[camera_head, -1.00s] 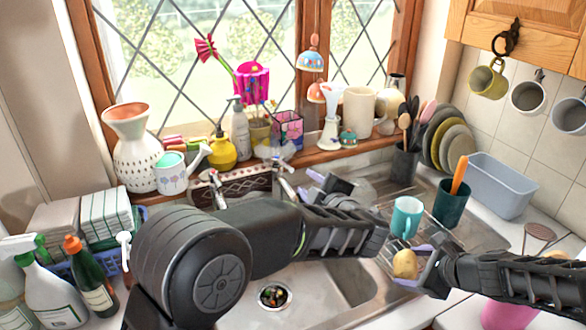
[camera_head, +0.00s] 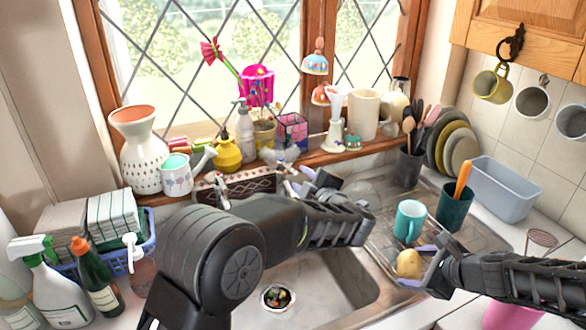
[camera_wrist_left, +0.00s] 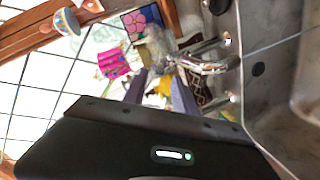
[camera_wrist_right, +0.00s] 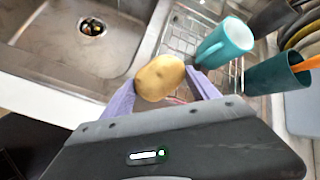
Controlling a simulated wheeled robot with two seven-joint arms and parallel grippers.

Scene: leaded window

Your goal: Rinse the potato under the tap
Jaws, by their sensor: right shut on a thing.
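The tan potato (camera_head: 410,264) is held between the lilac fingers of my right gripper (camera_head: 418,266), above the edge of the drainer right of the sink. It also shows in the right wrist view (camera_wrist_right: 160,78), with a finger on each side. The metal tap (camera_wrist_left: 208,62) stands at the back of the sink (camera_head: 350,275), below the window sill. My left gripper (camera_wrist_left: 162,76) is beside the tap, with its two fingers apart and nothing seen between them. In the head view my left arm hides part of the tap and sink.
A teal mug (camera_head: 408,221) and a dark teal holder (camera_head: 453,204) stand on the drainer near the potato. The sink drain (camera_head: 277,298) holds scraps. Bottles (camera_head: 95,278) crowd the left counter. Vases and ornaments fill the sill. The sink bowl is otherwise clear.

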